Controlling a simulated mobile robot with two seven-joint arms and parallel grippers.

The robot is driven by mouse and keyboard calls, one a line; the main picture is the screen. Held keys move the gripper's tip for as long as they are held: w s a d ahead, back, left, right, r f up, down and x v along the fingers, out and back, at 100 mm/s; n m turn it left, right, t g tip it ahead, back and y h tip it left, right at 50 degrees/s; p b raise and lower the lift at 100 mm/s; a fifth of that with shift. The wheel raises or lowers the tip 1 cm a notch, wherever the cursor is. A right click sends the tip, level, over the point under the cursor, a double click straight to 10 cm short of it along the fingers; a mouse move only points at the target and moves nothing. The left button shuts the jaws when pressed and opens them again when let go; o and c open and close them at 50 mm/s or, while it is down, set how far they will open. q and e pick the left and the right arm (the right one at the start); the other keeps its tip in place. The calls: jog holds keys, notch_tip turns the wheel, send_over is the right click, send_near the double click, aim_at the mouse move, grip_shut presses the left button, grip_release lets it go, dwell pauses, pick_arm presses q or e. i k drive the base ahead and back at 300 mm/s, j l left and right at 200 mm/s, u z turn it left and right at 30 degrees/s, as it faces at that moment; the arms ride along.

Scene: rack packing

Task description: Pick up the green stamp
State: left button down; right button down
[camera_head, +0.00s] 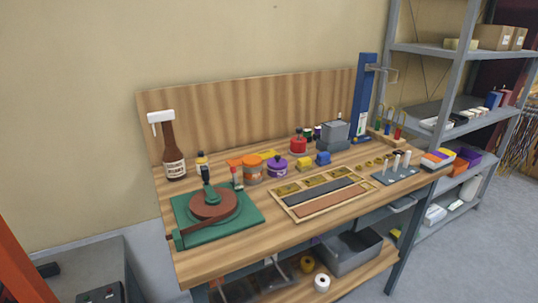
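A small green upright piece (377,125) stands at the left end of a wooden rack (388,136) at the back right of the bench, beside a blue one and a red one. It is too small to tell for sure whether it is the green stamp. A dark green handle-like piece (207,178) also stands on a round brown disc (213,205) on a green base (250,216) at the bench's front left. Neither of my grippers is in view.
The wooden bench (245,246) carries a brown bottle (173,150), an orange pot (252,170), a purple pot (277,168), a divided tray (281,208) and a grey peg block (408,173). A tall blue post (364,90) stands near the rack. Metal shelving (440,50) is at right.

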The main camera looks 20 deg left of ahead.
aim_at(307, 133)
jog(key=i+l+u, duration=0.2)
jog(key=i+l, duration=1.15)
